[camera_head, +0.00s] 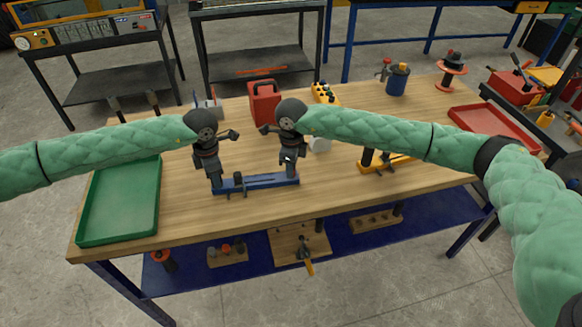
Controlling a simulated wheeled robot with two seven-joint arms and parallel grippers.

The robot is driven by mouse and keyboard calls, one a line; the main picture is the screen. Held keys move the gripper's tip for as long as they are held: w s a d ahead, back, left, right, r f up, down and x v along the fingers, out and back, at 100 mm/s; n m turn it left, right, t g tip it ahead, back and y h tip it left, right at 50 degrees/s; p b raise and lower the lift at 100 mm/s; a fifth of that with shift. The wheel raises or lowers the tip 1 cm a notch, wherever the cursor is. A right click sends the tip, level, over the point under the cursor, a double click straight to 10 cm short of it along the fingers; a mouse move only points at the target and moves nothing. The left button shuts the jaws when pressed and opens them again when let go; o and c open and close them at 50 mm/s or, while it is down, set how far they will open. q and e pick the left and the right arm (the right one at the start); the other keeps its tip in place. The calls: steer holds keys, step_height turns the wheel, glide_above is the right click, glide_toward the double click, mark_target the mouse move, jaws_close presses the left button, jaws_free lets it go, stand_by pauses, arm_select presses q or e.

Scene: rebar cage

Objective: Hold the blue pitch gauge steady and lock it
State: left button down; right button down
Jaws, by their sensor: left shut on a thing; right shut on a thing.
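The blue pitch gauge (258,182) is a long blue bar lying on the wooden workbench, near its front edge. A small dark part (239,180) stands up from the bar left of its middle. My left gripper (216,186) points down at the bar's left end and is shut on it. My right gripper (291,176) points down at the bar's right end and is shut on it. The fingertips are small and dark here, and they hide both ends of the bar. I cannot tell whether the gauge's lock is set.
A green tray (84,217) lies at the left and a red tray (524,140) at the right. A yellow gauge-like tool (398,161) lies under my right arm. The front strip of wood is clear.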

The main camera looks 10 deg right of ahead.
arm_select(q)
steer(key=shift+a, duration=0.1)
arm_select(e)
steer(key=shift+d+n, duration=0.1)
steer(key=shift+n, duration=0.9)
steer(key=c, duration=1.3)
jaws_free()
steer(key=shift+o, duration=0.2)
step_height(320, 180, up, 12)
steer(key=shift+w, duration=0.25)
arm_select(q)
steer(key=c, duration=1)
jaws_free()
